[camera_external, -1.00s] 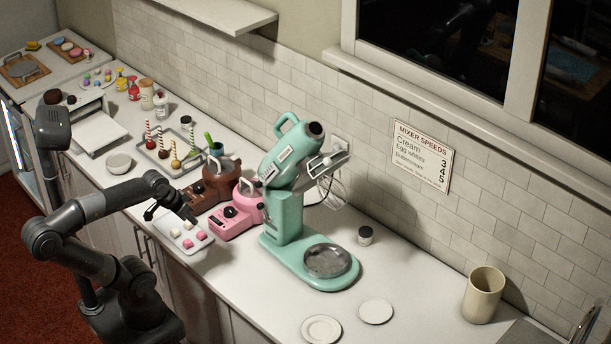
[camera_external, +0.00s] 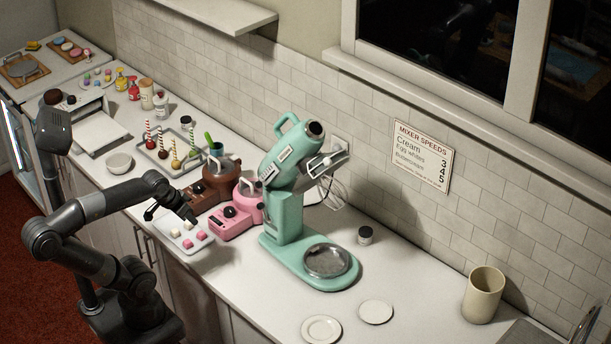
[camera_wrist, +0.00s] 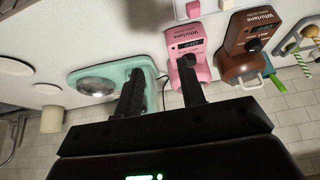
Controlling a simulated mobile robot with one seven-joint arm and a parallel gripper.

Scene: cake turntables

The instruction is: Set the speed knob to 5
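A pink machine (camera_external: 236,215) stands on the counter with a black round knob (camera_external: 230,212) on its front. A brown machine (camera_external: 216,181) stands behind it, also with a dark knob. In the wrist view the pink machine (camera_wrist: 190,45) and the brown machine (camera_wrist: 252,42) show upside down, each with a small lit display and a black knob.
A teal stand mixer (camera_external: 288,215) stands right of the pink machine. A tray of pink and white sweets (camera_external: 187,241) lies near my gripper. A wall sign (camera_external: 423,155) lists mixer speeds 3, 4 and 5.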

